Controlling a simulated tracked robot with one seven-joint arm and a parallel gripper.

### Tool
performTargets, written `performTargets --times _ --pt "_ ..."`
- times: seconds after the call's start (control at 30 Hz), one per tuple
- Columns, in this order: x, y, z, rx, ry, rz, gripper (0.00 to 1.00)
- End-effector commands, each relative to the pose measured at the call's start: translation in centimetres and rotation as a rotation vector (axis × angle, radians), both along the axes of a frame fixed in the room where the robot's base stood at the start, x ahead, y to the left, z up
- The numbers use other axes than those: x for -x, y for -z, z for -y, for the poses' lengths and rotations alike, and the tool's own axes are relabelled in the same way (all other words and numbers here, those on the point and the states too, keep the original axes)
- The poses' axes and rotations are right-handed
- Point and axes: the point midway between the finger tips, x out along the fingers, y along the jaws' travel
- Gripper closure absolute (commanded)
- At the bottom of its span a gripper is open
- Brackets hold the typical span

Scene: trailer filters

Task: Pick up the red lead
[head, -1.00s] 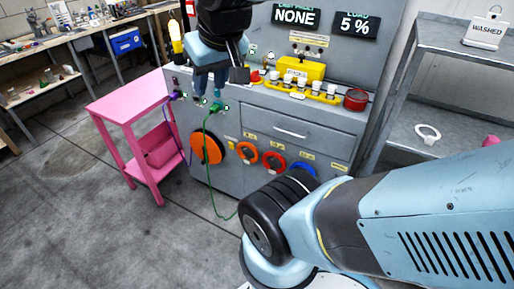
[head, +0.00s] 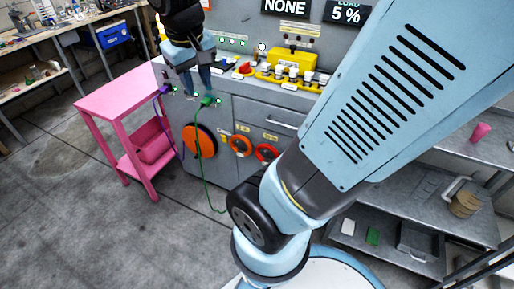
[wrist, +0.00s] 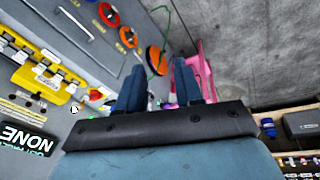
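A red ring-shaped coil (head: 266,153), which looks like the red lead, hangs on the front of the grey cabinet (head: 255,113), partly behind my arm. A coil that looks like it is near the top of the wrist view (wrist: 108,14). My gripper (head: 198,82) is above and left of the coil, near the cabinet's upper left front edge. In the wrist view its two fingers (wrist: 160,88) are apart with nothing held between them. No loose end of the red lead can be made out.
A green lead (head: 200,155) runs from the cabinet front to the floor. A purple plug (head: 164,90) is left of it. An orange disc (head: 200,142) and orange ring (head: 241,146) hang nearby. A pink table (head: 120,95) stands left; a grey shelf (head: 410,205) stands right.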

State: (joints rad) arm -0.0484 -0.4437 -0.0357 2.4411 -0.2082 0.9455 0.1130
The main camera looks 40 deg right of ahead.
Motion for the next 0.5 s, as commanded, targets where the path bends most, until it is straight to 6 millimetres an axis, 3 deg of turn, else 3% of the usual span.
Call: performTargets --times 0.5 --pt "-6.6 9.0 4.3 0.262 -0.009 -0.35 0.65"
